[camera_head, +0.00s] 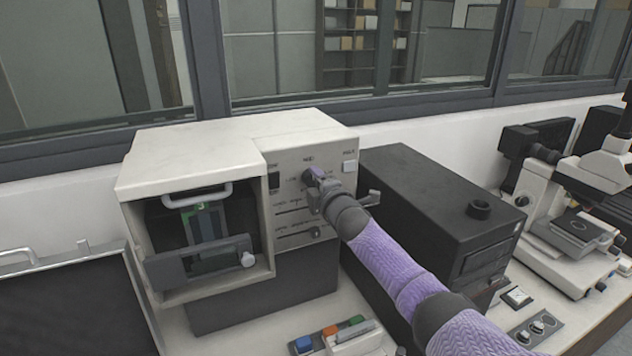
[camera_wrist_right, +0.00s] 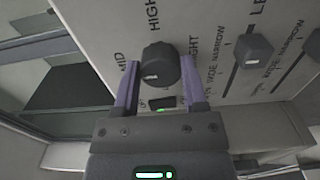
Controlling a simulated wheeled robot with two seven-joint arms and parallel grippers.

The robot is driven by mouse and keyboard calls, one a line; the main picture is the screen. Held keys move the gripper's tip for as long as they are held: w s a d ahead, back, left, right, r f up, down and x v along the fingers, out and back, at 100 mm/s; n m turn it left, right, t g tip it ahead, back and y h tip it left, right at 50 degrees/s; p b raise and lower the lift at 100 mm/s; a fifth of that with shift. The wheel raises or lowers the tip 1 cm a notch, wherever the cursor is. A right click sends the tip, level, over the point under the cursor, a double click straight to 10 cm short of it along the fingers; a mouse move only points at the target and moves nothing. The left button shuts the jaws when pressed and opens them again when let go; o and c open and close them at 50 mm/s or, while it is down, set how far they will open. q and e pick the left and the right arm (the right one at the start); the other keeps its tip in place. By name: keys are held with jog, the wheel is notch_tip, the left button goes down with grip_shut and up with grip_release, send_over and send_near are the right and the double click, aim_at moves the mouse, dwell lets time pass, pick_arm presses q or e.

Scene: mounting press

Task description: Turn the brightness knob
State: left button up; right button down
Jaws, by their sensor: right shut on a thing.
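The brightness knob (camera_wrist_right: 160,64) is a dark round knob with a pale mark, on the light front panel of the press (camera_head: 190,155). Labels MID, HIGH and one ending in "IGHT" stand around it in the right wrist view. My right gripper (camera_wrist_right: 163,70) has one purple finger on each side of the knob and is shut on it. In the head view my right gripper (camera_head: 316,180) reaches the upper part of the panel and mostly hides the knob. My left gripper is out of view.
Slider knobs (camera_wrist_right: 254,50) sit beside the knob on the panel. A black box (camera_head: 430,200) stands close to the right of the press, under my right arm. A microscope (camera_head: 575,200) is at the far right. Colored buttons (camera_head: 335,335) lie in front.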

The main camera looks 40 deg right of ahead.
dwell(0.4)
jog(key=shift+c, duration=0.7)
grip_release()
jog(key=v, duration=1)
jog(key=shift+s, duration=0.1)
